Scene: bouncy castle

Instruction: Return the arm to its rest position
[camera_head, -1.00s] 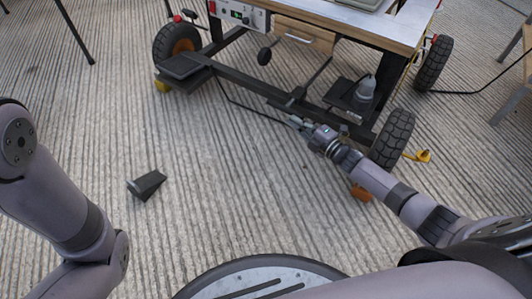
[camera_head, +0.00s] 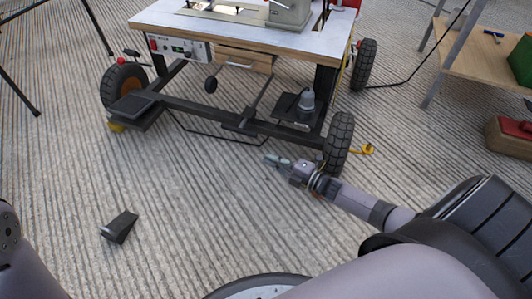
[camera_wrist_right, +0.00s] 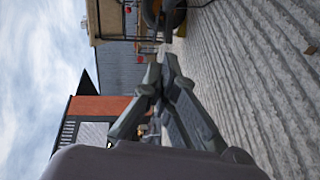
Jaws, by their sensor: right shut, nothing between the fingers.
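My right arm reaches in from the right in the head view. Its gripper (camera_head: 272,160) is shut and empty, low over the ribbed floor in front of the wheeled sewing table (camera_head: 285,40). In the right wrist view the two fingers (camera_wrist_right: 163,72) come together with nothing between them. Only part of my left arm (camera_head: 25,265) shows at the lower left edge of the head view; its gripper is out of view.
The table's black tyre (camera_head: 338,143) stands just right of my right gripper. A black wedge (camera_head: 119,227) lies on the floor at left.

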